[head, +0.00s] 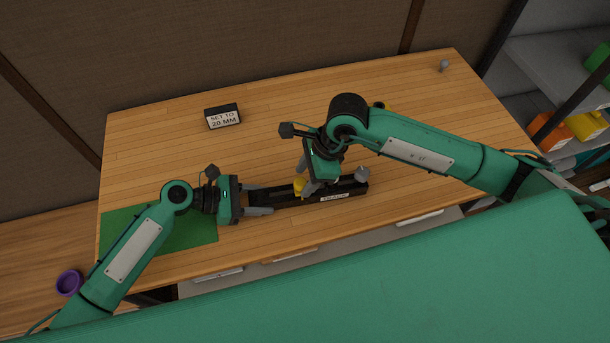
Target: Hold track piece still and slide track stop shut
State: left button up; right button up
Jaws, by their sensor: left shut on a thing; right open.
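The track piece (345,191) is a long black rail with a white label on its front side, lying near the front edge of the table. A yellow part (299,186), which looks like the track stop, sits on it about mid-length. My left gripper (262,200) is shut on the track piece's left end. My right gripper (307,177) is open and points down over the track, close beside the yellow part. I cannot tell whether its fingers touch that part, since the gripper and wrist hide some of it.
A black sign reading "SET TO 20 MM" (222,117) stands at the back of the wooden table (160,135). A green mat (190,234) lies at the front left. A purple ring (69,282) is off the table at the left. Shelves with coloured bins (549,130) stand at the right.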

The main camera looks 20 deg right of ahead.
jog(key=v, duration=1.1)
jog(key=shift+d+r, duration=0.1)
pick_arm(q)
jog(key=o, duration=1.2)
jog(key=shift+o, duration=0.2)
jog(key=shift+v, duration=3.5)
jog(key=o, duration=0.5)
jog(key=shift+o, duration=0.2)
